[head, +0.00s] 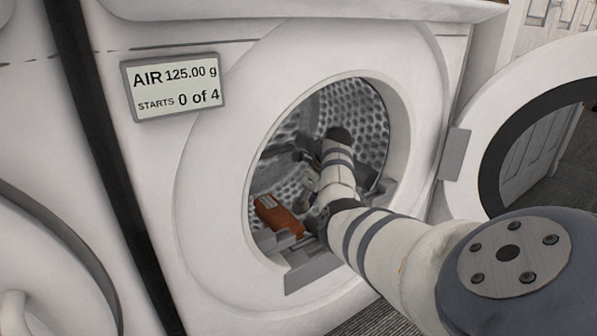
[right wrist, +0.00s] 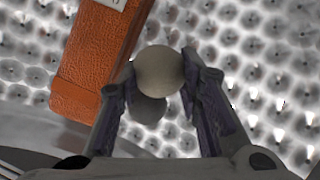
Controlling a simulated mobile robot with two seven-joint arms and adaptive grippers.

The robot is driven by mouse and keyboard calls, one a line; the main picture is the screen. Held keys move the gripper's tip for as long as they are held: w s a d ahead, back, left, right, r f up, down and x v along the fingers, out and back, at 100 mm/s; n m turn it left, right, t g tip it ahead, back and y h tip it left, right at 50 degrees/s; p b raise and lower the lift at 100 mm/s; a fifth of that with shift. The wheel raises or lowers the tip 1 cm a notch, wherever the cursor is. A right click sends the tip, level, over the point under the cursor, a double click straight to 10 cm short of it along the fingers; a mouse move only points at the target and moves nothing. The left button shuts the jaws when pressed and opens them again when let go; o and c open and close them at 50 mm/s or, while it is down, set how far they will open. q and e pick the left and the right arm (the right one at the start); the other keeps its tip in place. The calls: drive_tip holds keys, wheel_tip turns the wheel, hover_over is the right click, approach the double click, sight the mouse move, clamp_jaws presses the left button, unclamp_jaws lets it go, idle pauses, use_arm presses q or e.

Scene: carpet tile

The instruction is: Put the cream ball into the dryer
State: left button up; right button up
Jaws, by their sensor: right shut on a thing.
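The dryer (head: 200,215) is white, with its round door (head: 468,150) swung open to the right. My right arm reaches through the opening into the perforated metal drum (head: 362,112). The right gripper (head: 312,165) is inside the drum and partly hidden by my arm in the head view. In the right wrist view, the right gripper (right wrist: 160,80) is shut on the cream ball (right wrist: 158,68), which sits between its fingertips. A shadow shows below the ball on the drum wall. The ball cannot be made out in the head view. My left gripper is not in view.
A reddish-brown box-like object (head: 278,215) lies in the drum near the front lip; it also shows left of the ball in the right wrist view (right wrist: 98,55). A display panel (head: 173,86) reads "AIR 125.00 g, STARTS 0 of 4". Another white machine (head: 40,190) stands at left.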

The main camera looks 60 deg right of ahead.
sight(303, 210)
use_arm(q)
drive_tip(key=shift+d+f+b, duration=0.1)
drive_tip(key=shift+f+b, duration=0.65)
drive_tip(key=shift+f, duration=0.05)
use_arm(e)
drive_tip(key=shift+w+d+f, duration=0.1)
drive_tip(key=shift+d+f, duration=0.05)
drive_tip(key=shift+f, duration=0.8)
drive_tip(key=shift+w+d+f, duration=0.1)
drive_tip(key=shift+f, duration=0.85)
drive_tip(key=shift+f, duration=0.2)
drive_tip(key=o, duration=0.9)
drive_tip(key=shift+r, duration=0.35)
use_arm(q)
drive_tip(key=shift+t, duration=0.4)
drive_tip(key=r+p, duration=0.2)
drive_tip(key=p, duration=0.1)
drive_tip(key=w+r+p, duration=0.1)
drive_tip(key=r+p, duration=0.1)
drive_tip(key=p, duration=0.1)
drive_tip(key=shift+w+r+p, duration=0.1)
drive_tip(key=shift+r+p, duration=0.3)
use_arm(e)
drive_tip(key=v, duration=1.1)
drive_tip(key=shift+s+r, duration=0.25)
drive_tip(key=shift+r, duration=0.05)
